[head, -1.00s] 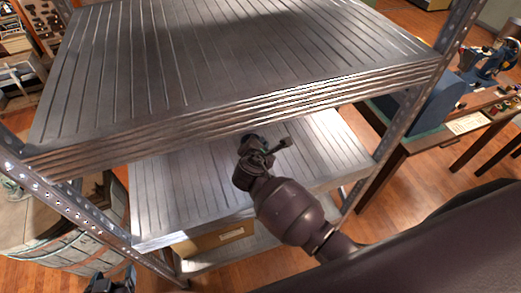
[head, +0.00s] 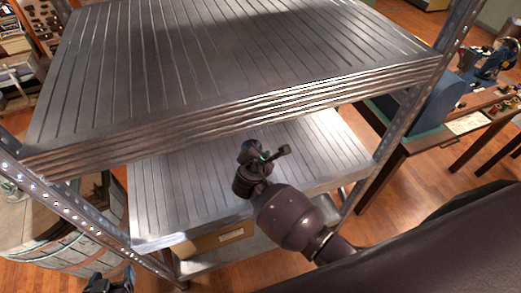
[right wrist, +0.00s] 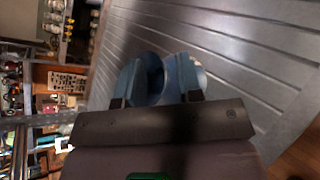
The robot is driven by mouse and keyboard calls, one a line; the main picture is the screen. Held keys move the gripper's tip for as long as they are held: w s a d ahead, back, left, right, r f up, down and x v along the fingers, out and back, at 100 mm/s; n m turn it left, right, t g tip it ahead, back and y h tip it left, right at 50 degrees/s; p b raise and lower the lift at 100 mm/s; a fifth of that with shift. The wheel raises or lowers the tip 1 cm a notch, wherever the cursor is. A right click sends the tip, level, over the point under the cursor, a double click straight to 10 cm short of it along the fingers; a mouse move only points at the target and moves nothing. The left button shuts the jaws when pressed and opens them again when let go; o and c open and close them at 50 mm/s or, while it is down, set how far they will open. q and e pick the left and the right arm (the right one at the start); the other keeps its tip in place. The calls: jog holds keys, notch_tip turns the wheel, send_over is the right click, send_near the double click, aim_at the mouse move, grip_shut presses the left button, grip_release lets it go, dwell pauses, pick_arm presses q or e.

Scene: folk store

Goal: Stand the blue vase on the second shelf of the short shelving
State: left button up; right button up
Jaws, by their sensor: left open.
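The short shelving has a ribbed metal top shelf (head: 220,60) and a second shelf (head: 165,195) below it. My right gripper (head: 268,155) reaches in from the front, just under the top shelf's front edge and over the second shelf. In the right wrist view, the blue vase (right wrist: 153,75) sits between the fingers of the right gripper (right wrist: 158,82), which appear shut on it; its dark mouth shows. The vase is mostly hidden by the gripper in the head view. My left gripper (head: 110,282) is open at the lower left, outside the shelving.
Perforated metal posts (head: 75,215) stand at the shelving's corners. A box (head: 215,240) lies on a lower level. A wooden barrel (head: 60,250) is at the left, and a workbench (head: 440,135) at the right. The visible second shelf is bare around the gripper.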

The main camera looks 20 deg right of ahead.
jog(key=v, duration=1.1)
jog(key=shift+s+p, duration=0.15)
jog(key=shift+p, duration=0.15)
jog(key=s+d+f+m+y, duration=0.3)
jog(key=s+d+m, duration=0.4)
jog(key=m, duration=0.3)
jog(key=s+d+f+m+y, duration=0.3)
jog(key=s+d+m, duration=0.5)
jog(key=m, duration=0.3)
jog(key=shift+d, duration=0.45)
